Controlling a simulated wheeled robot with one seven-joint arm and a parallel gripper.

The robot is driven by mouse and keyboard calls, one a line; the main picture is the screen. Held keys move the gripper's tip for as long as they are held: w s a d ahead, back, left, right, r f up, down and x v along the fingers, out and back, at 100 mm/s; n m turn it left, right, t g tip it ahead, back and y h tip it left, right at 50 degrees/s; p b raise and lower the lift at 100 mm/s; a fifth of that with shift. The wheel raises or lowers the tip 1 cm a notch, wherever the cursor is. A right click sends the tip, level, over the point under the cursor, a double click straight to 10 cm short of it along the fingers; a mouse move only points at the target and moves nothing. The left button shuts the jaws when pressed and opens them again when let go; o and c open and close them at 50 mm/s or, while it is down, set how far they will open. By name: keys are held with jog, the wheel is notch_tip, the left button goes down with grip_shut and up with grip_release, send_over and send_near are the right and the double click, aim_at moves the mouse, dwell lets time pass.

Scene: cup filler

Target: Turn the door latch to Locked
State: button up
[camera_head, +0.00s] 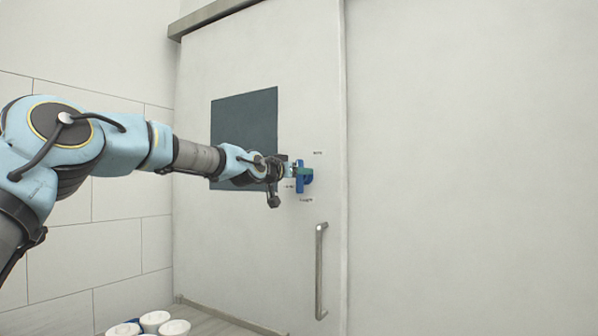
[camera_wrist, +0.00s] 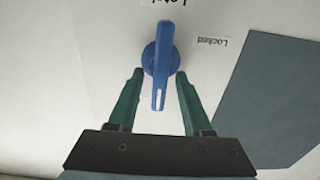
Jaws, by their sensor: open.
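The blue door latch (camera_head: 306,178) is on the pale sliding door, just right of the dark panel. In the wrist view the latch (camera_wrist: 160,62) has a round hub and a long bar standing nearly upright, with a slot in its lower end. A label reading "Locked" (camera_wrist: 211,43) lies upper right of the hub there, beside the bar and not in line with it. My gripper (camera_head: 291,171) is at the latch; in the wrist view its green fingers (camera_wrist: 159,75) are open on either side of the slotted end. I cannot tell whether they touch it.
The dark panel (camera_head: 244,125) is set in the door (camera_head: 320,90) behind my wrist. A vertical metal handle (camera_head: 320,270) is below the latch. Several white-topped cups (camera_head: 155,319) stand at the bottom left. The wall to the right is bare.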

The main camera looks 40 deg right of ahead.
jog(key=shift+c, duration=0.2)
grip_shut()
jog(key=shift+f+n+b, duration=0.1)
jog(key=shift+n+b, duration=0.2)
jog(key=n+b, duration=0.2)
jog(key=shift+w+f+n, duration=0.1)
jog(key=shift+w+n, duration=0.1)
jog(key=shift+n, duration=0.2)
jog(key=shift+w+a+f+n+b, duration=0.15)
jog(key=shift+n+b, duration=0.7)
jog(key=shift+n, duration=1.55)
jog(key=shift+w+f+n+b, duration=0.2)
jog(key=shift+n+b, duration=0.65)
jog(key=shift+n, duration=1.55)
jog(key=shift+w+a+f+n+b, duration=0.15)
jog(key=shift+n+b, duration=0.7)
jog(key=shift+n, duration=1.55)
jog(key=shift+d+f, duration=0.1)
jog(key=shift+o, duration=0.2)
grip_release()
